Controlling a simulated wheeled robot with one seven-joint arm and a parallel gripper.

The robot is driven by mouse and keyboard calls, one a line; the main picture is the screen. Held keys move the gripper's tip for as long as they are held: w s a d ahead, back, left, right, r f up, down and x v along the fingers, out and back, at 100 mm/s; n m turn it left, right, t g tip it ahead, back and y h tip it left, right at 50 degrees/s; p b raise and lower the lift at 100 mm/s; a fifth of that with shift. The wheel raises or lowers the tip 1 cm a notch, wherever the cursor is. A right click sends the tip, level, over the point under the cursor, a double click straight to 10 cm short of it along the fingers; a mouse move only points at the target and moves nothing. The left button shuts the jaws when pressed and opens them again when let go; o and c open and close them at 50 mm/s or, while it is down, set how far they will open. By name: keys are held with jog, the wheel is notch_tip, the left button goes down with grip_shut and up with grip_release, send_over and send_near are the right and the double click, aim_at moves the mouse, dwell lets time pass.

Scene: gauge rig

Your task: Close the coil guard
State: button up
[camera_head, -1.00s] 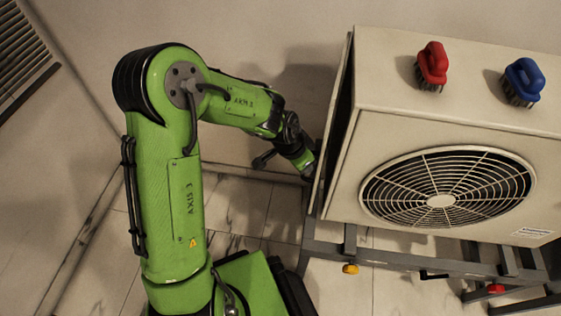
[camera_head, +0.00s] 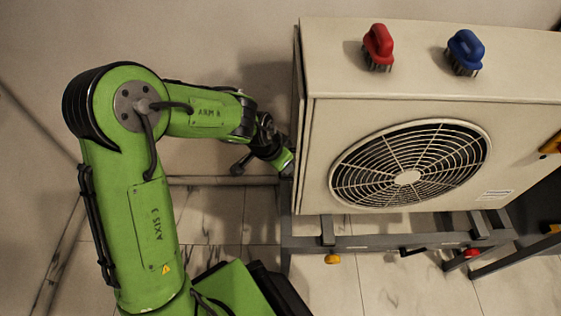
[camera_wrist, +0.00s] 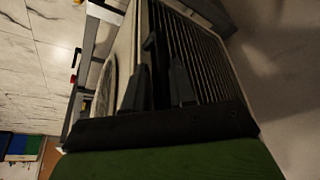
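The coil guard (camera_head: 298,95) is the thin panel on the left side of the beige fan unit (camera_head: 318,160). I see it almost edge-on in the head view, close to the cabinet with a narrow dark line between. A slatted face (camera_wrist: 203,58) on the unit's side fills the middle of the wrist view. My gripper (camera_head: 286,164) is at the guard's lower left; contact cannot be made out. In the wrist view my gripper's dark fingers (camera_wrist: 160,75) stand apart, with nothing clearly held between them.
A red brush (camera_head: 378,46) and a blue brush (camera_head: 465,50) stand on the unit's top. The round fan grille (camera_head: 408,178) is on its front. A grey metal frame (camera_head: 375,243) with yellow and red knobs supports it.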

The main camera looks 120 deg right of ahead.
jog(key=shift+a+r, duration=0.1)
jog(key=shift+r, duration=0.25)
jog(key=p+v, duration=0.5)
jog(key=v, duration=1)
jog(key=shift+w, duration=0.2)
